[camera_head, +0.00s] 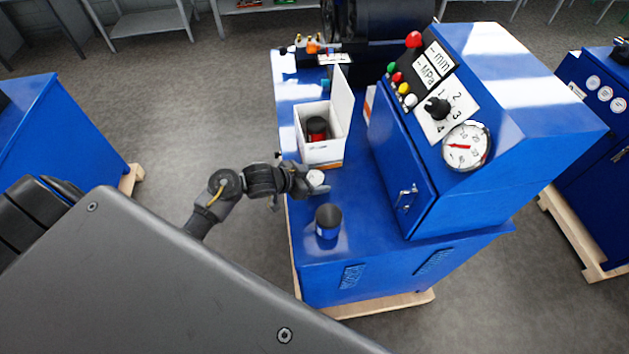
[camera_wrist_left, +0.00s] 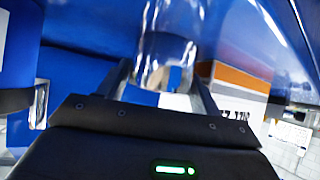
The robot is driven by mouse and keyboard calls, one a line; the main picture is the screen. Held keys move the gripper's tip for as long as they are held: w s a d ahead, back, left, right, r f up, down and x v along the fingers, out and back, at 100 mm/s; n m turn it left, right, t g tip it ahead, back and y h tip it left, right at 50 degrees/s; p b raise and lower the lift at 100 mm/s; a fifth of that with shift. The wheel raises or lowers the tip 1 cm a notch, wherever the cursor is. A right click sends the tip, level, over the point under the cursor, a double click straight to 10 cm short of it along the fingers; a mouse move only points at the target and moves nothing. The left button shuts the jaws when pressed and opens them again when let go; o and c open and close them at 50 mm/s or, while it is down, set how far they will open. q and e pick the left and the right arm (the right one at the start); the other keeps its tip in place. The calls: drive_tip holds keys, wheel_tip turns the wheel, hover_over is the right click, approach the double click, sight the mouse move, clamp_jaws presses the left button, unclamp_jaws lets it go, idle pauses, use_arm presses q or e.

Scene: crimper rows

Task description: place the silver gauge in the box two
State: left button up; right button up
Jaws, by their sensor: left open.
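The silver gauge (camera_head: 316,177) stands on the blue machine top, below the white box. In the left wrist view it is a shiny silver cylinder (camera_wrist_left: 166,60), blurred, between the two fingers. My left gripper (camera_head: 312,182) reaches in from the left and is open, with its fingers (camera_wrist_left: 163,88) on either side of the gauge; contact cannot be told. An open white box (camera_head: 322,152) stands just beyond the gripper, with a red and black item (camera_head: 317,126) inside. I cannot read which box is box two. My right gripper is not in view.
A dark cup-like part with a blue band (camera_head: 328,222) stands nearer the front edge. The blue control cabinet (camera_head: 440,205) rises on the right, with a dial gauge (camera_head: 466,146) on its panel. Small coloured parts (camera_head: 312,46) sit at the far end.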

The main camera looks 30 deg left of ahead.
sight(314, 177)
use_arm(q)
drive_tip(key=shift+s, duration=0.1)
drive_tip(key=c, duration=0.8)
drive_tip(key=shift+r, duration=0.45)
drive_tip(key=shift+c, duration=0.2)
wheel_tip(314, 177, up, 2)
drive_tip(key=shift+r+b, duration=0.2)
drive_tip(key=shift+b, duration=0.25)
drive_tip(key=s+d+v, duration=0.1)
drive_tip(key=d+v, duration=0.2)
drive_tip(key=v, duration=1.3)
drive_tip(key=shift+s+a+r, duration=0.25)
drive_tip(key=shift+s+r, duration=0.2)
drive_tip(key=shift+s, duration=0.05)
